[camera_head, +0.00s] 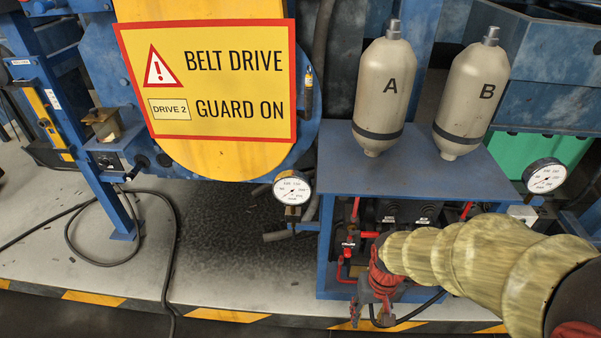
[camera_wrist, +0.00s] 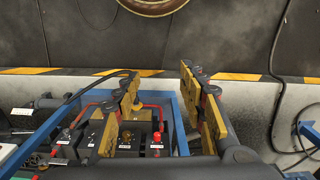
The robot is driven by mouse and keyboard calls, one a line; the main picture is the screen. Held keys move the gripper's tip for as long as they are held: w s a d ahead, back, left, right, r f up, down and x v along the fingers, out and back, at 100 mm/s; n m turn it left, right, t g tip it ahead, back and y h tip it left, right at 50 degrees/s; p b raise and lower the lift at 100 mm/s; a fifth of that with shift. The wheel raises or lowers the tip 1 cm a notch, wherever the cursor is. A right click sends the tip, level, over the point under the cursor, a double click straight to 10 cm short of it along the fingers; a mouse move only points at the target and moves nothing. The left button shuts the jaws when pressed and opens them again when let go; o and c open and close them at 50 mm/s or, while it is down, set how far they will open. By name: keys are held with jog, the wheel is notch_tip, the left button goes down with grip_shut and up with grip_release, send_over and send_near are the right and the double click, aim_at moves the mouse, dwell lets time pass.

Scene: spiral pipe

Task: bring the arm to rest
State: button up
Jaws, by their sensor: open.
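My arm enters the head view from the lower right in a pale, ridged sleeve. It ends in my gripper (camera_head: 376,316), which hangs in front of the blue stand's lower frame. In the wrist view my gripper (camera_wrist: 160,82) shows two yellow-and-dark fingers spread apart, with nothing between them. The lower frame and boxes of the stand show behind and left of the fingers. I cannot tell whether the gripper touches the stand.
A blue stand (camera_head: 400,180) bears cylinders A (camera_head: 381,100) and B (camera_head: 469,105). Gauges (camera_head: 292,190) and (camera_head: 545,176) flank it. A belt drive sign (camera_head: 210,82) hangs left. A black cable (camera_head: 172,240) lies on the floor.

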jog(key=s+d+r+t+p, duration=0.1)
jog(key=s+r+t, duration=0.2)
jog(key=r, duration=1)
jog(key=s+r+t+p, duration=0.1)
jog(key=s+r+t, duration=0.1)
jog(key=r, duration=1.1)
jog(key=shift+s+d+t, duration=0.4)
jog(key=shift+s, duration=0.3)
